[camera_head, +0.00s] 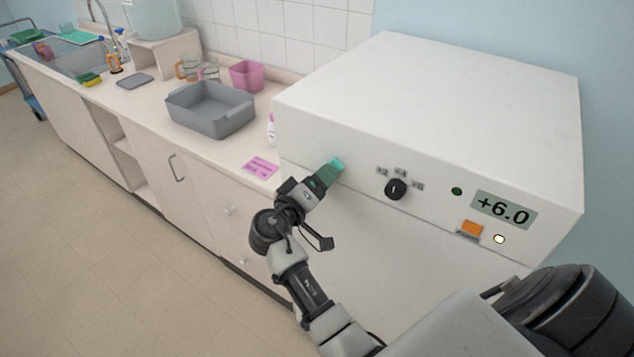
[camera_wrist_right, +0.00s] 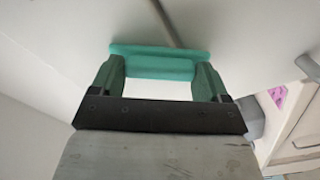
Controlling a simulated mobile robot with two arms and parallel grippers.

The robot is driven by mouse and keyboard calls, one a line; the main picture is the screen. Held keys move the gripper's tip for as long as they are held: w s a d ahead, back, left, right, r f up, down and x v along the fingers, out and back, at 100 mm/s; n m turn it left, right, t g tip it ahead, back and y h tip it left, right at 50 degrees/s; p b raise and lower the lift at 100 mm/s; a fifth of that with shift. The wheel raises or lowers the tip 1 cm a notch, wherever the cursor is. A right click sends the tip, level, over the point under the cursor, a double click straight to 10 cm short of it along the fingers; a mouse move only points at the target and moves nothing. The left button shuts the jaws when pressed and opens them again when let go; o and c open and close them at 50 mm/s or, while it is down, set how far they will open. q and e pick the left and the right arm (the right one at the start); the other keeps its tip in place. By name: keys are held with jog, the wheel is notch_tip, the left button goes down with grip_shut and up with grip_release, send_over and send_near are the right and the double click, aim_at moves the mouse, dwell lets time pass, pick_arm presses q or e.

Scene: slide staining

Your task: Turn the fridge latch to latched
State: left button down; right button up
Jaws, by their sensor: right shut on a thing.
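The fridge latch (camera_wrist_right: 155,62) is a teal bar in the wrist view, lying across my right gripper's fingertips. In the head view it shows as a teal piece (camera_head: 335,165) on the left part of the white fridge's (camera_head: 430,95) front. My right gripper (camera_head: 325,177) reaches up to it from below left and is shut on it. In the wrist view the gripper's green fingers (camera_wrist_right: 158,78) stand one at each end of the bar's underside. The gripper hides part of the latch in the head view, so I cannot tell its exact turn. My left gripper is not in view.
The fridge front has a black dial (camera_head: 396,189), a +6.0 display (camera_head: 503,210) and an orange switch (camera_head: 472,229). Left of the fridge, the counter holds a grey tub (camera_head: 210,120), a pink beaker (camera_head: 247,76) and a pink card (camera_head: 261,167). The floor at left is clear.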

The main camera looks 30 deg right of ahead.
jog(key=shift+r+n+p, duration=0.1)
jog(key=shift+n+p, duration=0.95)
jog(key=shift+n, duration=2.45)
jog(key=o, duration=0.9)
jog(key=shift+d, duration=0.15)
